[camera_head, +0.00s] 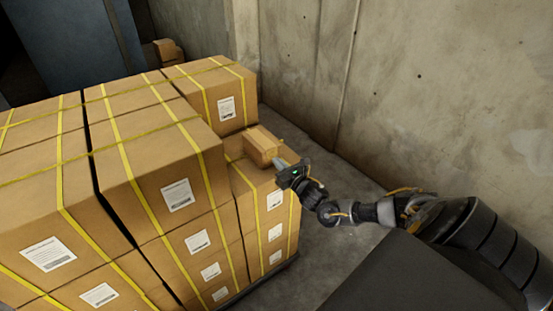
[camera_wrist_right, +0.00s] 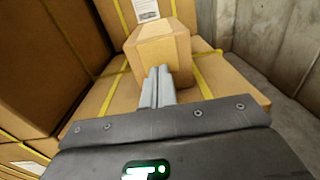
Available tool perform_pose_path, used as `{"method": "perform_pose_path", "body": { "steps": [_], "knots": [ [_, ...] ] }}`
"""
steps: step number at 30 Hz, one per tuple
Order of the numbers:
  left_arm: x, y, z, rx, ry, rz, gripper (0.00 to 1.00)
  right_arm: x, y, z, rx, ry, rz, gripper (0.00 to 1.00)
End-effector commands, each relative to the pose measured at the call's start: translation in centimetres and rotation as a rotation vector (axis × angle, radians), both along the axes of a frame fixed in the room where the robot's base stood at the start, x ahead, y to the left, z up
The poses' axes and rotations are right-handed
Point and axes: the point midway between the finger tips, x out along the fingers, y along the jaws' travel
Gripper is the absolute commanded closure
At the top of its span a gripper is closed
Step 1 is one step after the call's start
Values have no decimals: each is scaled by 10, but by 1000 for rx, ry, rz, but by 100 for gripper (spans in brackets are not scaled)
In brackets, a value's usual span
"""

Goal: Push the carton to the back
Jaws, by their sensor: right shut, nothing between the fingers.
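The small brown carton (camera_head: 262,146) lies on top of a lower stacked box (camera_head: 259,175) at the right side of the strapped pile. My right gripper (camera_head: 281,163) is shut and empty, with its fingertips at the carton's near side. In the right wrist view the carton (camera_wrist_right: 161,50) stands just beyond the shut fingers (camera_wrist_right: 157,84). The fingertips look close to its near face or touching it; I cannot tell which. My left gripper is not in view.
Taller strapped boxes (camera_head: 150,140) rise left of the carton, and another box (camera_head: 217,95) stands behind it. A concrete wall (camera_head: 420,80) runs along the right, with a strip of bare floor (camera_head: 330,180) between. The lower box's top has some free surface around the carton.

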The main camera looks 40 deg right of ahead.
Motion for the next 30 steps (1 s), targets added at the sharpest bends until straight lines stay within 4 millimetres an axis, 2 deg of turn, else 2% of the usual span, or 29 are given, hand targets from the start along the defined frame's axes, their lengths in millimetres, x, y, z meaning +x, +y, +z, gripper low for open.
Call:
{"method": "perform_pose_path", "body": {
  "steps": [6,18,30],
  "knots": [
    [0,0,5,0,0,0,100,14,-1,0,0,-1,1,100],
    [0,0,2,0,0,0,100,17,-1,-2,0,-1,1,100],
    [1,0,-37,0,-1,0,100,77,-10,-4,0,-4,-4,100]
  ]
}}
